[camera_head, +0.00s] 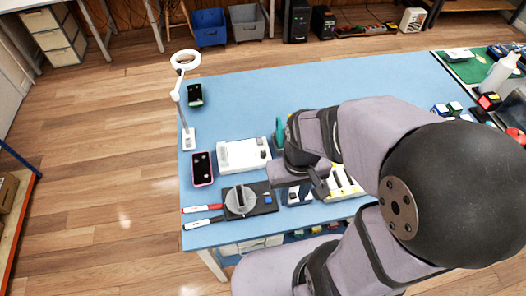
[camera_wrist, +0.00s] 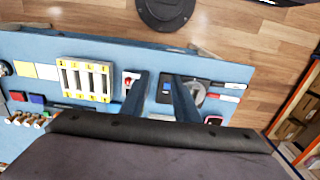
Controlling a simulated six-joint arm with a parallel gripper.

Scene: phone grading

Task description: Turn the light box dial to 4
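The round grey dial (camera_head: 240,200) sits on a dark panel (camera_head: 264,209) with a blue button, near the front left of the blue table. A raised bar crosses the dial; its number marks are too small to read. In the wrist view the dial (camera_wrist: 198,92) is partly hidden behind the right finger. My gripper (camera_wrist: 160,74) is open and empty, its two fingers apart. In the head view my gripper (camera_head: 318,185) is above the table to the right of the dial, not touching it.
Red and black markers (camera_head: 202,209) lie left of the panel. A pink-edged phone (camera_head: 202,169) and a white box (camera_head: 243,155) lie behind it. A yellow-and-white slotted tray (camera_wrist: 86,80) is to the right in the head view. A ring lamp (camera_head: 186,60) stands at the back left.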

